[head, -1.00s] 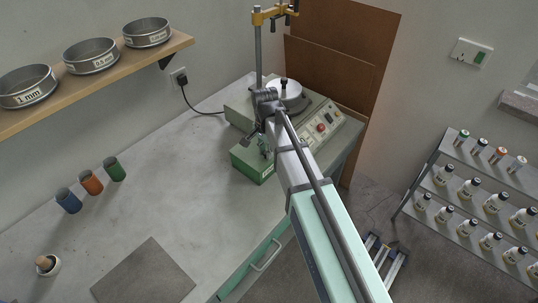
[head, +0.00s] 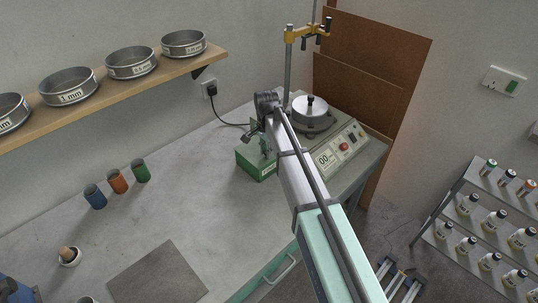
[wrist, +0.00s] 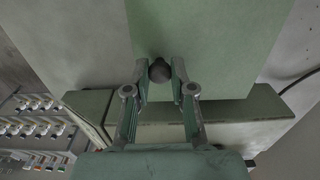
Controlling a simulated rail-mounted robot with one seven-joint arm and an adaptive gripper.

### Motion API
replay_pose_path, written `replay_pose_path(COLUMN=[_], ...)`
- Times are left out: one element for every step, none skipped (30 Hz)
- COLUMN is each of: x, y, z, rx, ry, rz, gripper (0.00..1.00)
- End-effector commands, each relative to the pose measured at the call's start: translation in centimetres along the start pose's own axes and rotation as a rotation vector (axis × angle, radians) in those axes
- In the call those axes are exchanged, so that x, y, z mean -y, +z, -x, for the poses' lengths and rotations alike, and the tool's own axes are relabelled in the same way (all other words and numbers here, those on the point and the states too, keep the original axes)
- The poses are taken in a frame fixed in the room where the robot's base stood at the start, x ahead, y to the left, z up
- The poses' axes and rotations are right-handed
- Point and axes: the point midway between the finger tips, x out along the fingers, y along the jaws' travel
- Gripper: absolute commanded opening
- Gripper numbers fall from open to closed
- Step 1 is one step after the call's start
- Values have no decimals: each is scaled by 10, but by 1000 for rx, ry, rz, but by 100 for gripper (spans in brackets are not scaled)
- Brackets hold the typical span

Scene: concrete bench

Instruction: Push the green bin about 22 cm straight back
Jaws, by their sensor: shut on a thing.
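The green bin (head: 257,163), a low box with a pale label on its front, stands on the bench beside the green bench machine (head: 335,148). My gripper (head: 257,138) is at the bin, partly hidden by my arm. In the wrist view my gripper (wrist: 160,72) is shut on a dark round knob (wrist: 159,70) that lies in front of a broad green surface. I cannot tell from this view how the knob joins the bin.
Blue, orange and green cups (head: 117,181) stand at the left of the bench. A grey mat (head: 158,274) and a small bowl (head: 69,257) lie nearer. Bare bench (head: 195,200) is left of the bin. A shelf with sieves (head: 130,62) hangs above.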

Motion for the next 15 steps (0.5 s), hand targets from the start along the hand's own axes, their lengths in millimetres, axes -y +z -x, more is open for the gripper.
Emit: replay_pose_path(x=[7,9,12,14,16,18,20,21,23,24,24,25,26,26,26], y=[-3,-4,-6,-6,-7,-8,-9,-10,-10,-11,-11,-12,-12,-12,-12], z=[0,0,0,0,0,0,0,0,0,0,0,0,0,0,0], rx=[0,0,0,0,0,0,0,0,0,0,0,0,0,0,0], ry=[-1,-1,-1,-1,-1,-1,-1,-1,-1,-1,-1,-1,-1,-1,-1], rz=[-2,-4,-6,-7,-9,-11,-12,-13,-14,-15,-16,-17,-18,-18,-18], gripper=[0,0,0,0,0,0,0,0,0,0,0,0,0,0,0])
